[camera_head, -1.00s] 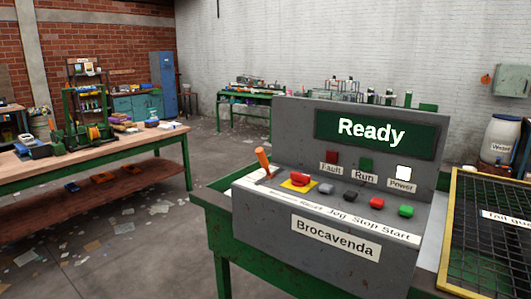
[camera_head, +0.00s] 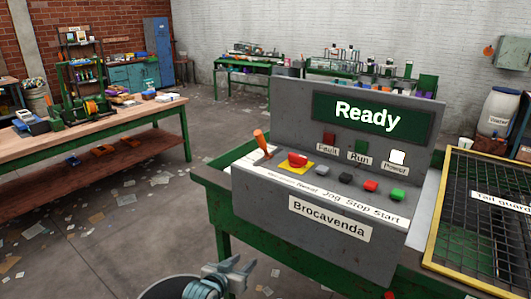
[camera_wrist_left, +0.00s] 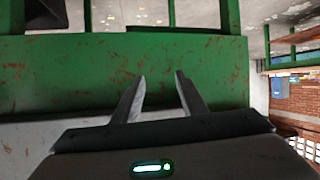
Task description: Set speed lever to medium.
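The speed lever (camera_head: 262,144) is an orange handle on the left end of the grey control panel (camera_head: 250,215), leaning a little to the left. The panel's screen (camera_head: 367,115) reads "Ready". My left gripper (camera_head: 243,264) is at the bottom of the head view, in front of and below the panel, well apart from the lever. In the left wrist view its two fingers (camera_wrist_left: 158,88) are spread with nothing between them, facing a green, rust-marked surface (camera_wrist_left: 60,75). The lever is not recognisable in the wrist view. My right gripper is not in view.
A red mushroom button (camera_head: 298,159) on a yellow plate sits just right of the lever, then several small buttons. The panel stands on a green table (camera_head: 213,183). A yellow-framed mesh guard (camera_head: 437,225) is at right.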

